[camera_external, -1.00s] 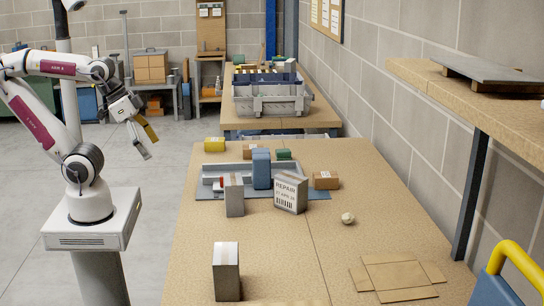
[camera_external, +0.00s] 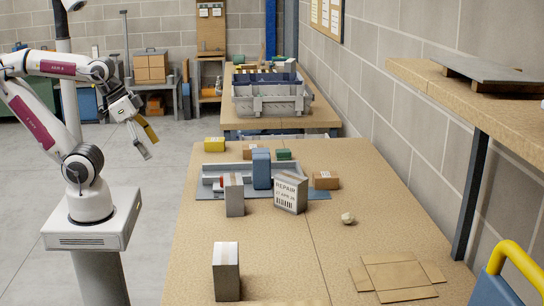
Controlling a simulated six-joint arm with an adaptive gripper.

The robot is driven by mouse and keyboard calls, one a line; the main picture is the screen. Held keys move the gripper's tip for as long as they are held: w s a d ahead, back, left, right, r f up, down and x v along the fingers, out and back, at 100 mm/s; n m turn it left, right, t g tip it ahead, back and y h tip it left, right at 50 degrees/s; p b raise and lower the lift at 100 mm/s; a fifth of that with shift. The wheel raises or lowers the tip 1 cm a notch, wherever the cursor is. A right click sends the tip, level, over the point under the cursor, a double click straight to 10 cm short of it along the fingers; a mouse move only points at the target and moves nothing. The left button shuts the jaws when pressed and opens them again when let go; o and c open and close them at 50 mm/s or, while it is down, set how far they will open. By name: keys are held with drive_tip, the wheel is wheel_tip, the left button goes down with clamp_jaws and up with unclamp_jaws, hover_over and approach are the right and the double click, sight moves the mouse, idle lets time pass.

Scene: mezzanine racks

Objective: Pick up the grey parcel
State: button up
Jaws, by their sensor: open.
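Two upright grey parcels with pale tape on top stand on the wooden table (camera_external: 290,250). One grey parcel (camera_external: 226,272) is near the table's front left. The other grey parcel (camera_external: 234,196) stands farther back, at the front edge of a grey tray. A third greyish box (camera_external: 290,194) has a white label reading REPAIR and stands to the right of it. I cannot tell which one the task means. My gripper (camera_external: 150,144) is open and empty, in the air left of the table, apart from all the parcels.
A blue box (camera_external: 262,168), a yellow box (camera_external: 214,144), a green box (camera_external: 284,154) and a brown carton (camera_external: 326,180) stand around the grey tray (camera_external: 316,193). A crumpled ball (camera_external: 347,218) and flattened cardboard (camera_external: 397,276) lie at right. A shelf (camera_external: 450,90) overhangs the right side.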

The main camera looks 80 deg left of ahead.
drive_tip(key=shift+w, duration=0.1)
idle(0.3)
drive_tip(key=w+d+r+n+t, duration=0.15)
drive_tip(key=w+d, duration=0.35)
drive_tip(key=w, duration=0.5)
drive_tip(key=w+d+r+n+t+h, duration=0.1)
drive_tip(key=w+d+n+t, duration=0.3)
drive_tip(key=w, duration=0.7)
drive_tip(key=w+d+r+t, duration=0.2)
drive_tip(key=w+d, duration=0.4)
drive_tip(key=w, duration=0.4)
drive_tip(key=n+g+y, duration=0.6)
drive_tip(key=n+y, duration=0.2)
drive_tip(key=y, duration=0.9)
approach(227, 188)
drive_tip(key=x, duration=0.2)
drive_tip(key=w+x, duration=0.1)
drive_tip(key=x, duration=0.2)
drive_tip(key=shift+d+r, duration=0.15)
drive_tip(key=shift+r, duration=0.05)
drive_tip(key=shift+s+f+g, duration=0.1)
drive_tip(key=shift+s+g, duration=0.15)
drive_tip(key=shift+s, duration=0.2)
